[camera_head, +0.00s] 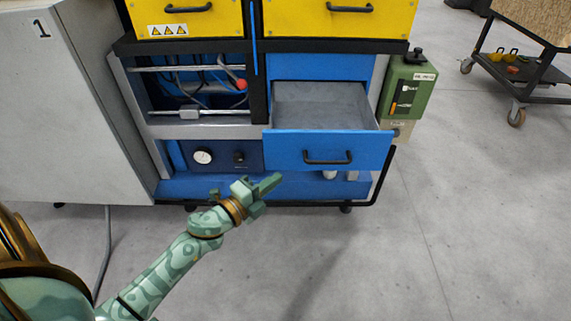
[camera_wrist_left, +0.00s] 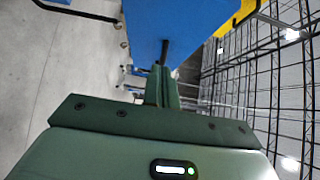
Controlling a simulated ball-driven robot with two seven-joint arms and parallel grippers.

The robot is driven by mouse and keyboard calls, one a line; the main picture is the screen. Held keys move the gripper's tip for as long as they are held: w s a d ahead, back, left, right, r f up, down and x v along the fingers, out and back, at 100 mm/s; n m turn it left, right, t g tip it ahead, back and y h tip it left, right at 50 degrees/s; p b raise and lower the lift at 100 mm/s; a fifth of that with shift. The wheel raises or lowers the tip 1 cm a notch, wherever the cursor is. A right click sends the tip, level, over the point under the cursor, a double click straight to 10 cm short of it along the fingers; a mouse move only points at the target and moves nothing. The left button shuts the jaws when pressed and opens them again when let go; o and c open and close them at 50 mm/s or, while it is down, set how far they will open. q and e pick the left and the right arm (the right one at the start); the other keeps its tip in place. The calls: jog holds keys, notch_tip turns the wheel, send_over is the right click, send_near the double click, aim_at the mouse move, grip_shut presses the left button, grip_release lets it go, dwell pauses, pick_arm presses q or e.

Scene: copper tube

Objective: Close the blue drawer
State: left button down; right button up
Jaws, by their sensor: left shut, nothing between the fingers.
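The blue drawer (camera_head: 326,150) is pulled out of the cabinet in the head view, and its grey inside looks empty. A black bar handle (camera_head: 327,158) is on its front. My left gripper (camera_head: 268,184) is shut and empty, in front of the cabinet, to the lower left of the drawer front in the picture. In the left wrist view my shut fingers (camera_wrist_left: 162,88) point toward a blue surface (camera_wrist_left: 175,25), which looks like the drawer front; I cannot tell whether they touch it. My right gripper is in neither view.
Yellow drawers (camera_head: 339,18) sit above. A gauge panel (camera_head: 221,156) is left of the blue drawer. A green box (camera_head: 410,88) hangs at the cabinet's right side. A grey cabinet (camera_head: 70,110) stands at left. The floor in front is clear. A wheeled cart (camera_head: 520,72) stands far right.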

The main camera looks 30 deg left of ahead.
aim_at(295, 155)
pick_arm(q)
jog(key=shift+w+a+f+b, duration=0.1)
jog(key=shift+w+a+b, duration=0.2)
jog(key=shift+w, duration=0.9)
jog(key=shift+w+a+r+b, duration=0.1)
jog(key=shift+w+a+b, duration=0.15)
jog(key=shift+w, duration=1)
jog(key=shift+w+a+f+b, duration=0.1)
jog(key=shift+w+a+b, duration=0.15)
jog(key=shift+w, duration=0.95)
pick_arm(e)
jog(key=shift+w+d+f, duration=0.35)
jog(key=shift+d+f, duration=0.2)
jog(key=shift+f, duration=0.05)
